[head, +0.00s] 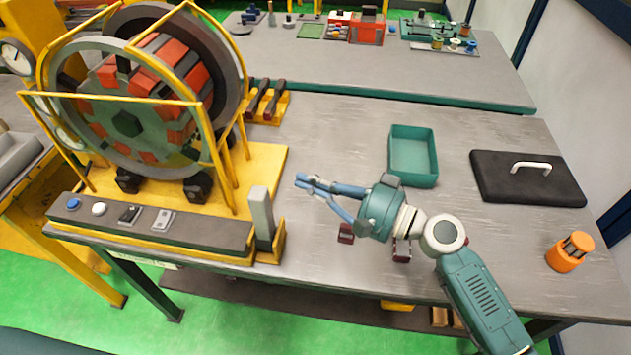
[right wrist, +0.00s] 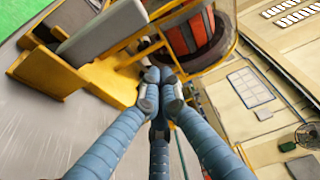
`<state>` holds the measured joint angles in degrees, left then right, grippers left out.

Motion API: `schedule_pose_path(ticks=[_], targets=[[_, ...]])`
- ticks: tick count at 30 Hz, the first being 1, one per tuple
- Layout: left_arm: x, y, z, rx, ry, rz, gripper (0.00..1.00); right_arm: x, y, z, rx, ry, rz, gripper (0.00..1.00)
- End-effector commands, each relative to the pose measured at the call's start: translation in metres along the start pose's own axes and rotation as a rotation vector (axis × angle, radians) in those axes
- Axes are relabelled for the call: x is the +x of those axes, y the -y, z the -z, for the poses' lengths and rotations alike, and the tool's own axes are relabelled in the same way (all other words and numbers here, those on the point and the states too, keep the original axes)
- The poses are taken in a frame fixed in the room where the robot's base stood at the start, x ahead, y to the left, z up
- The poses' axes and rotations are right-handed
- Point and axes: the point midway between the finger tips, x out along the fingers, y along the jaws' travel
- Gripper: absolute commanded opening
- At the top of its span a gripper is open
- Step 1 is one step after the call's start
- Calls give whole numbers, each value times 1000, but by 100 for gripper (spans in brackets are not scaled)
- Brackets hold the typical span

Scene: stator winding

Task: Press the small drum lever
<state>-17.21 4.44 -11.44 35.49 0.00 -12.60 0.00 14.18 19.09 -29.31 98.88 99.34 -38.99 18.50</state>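The small drum lever (head: 262,213) looks like an upright grey slab in a yellow bracket at the right end of the control strip. In the right wrist view the grey slab (right wrist: 102,32) lies at the upper left, beyond the fingertips. My right gripper (head: 301,181) is just right of the lever and apart from it in the head view. In the right wrist view the fingertips (right wrist: 159,88) are together with nothing seen between them. The drum (head: 135,100), with orange and black blocks, stands in a yellow frame behind the strip. My left gripper is out of view.
The dark control strip (head: 150,228) carries a blue button (head: 73,203), a white button (head: 98,209) and switches. A green tray (head: 412,176), a black lid (head: 498,187) with a white handle and an orange part (head: 569,252) are to the right.

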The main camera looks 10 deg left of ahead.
Motion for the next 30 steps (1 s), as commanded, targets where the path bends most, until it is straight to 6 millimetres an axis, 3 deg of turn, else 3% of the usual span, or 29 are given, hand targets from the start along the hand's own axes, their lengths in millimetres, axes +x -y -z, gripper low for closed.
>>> schedule_pose_path(ticks=[1, 8, 16, 30], targets=[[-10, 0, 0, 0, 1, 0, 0, 13, 6, -1, 1, 2, 2, 0], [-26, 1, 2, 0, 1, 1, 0, 62, 5, -1, 0, 3, 1, 0], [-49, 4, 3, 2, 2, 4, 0, 47, 2, -34, 1, 1, -2, 0], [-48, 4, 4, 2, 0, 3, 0, 45, 0, -38, -2, 0, 0, 0]])
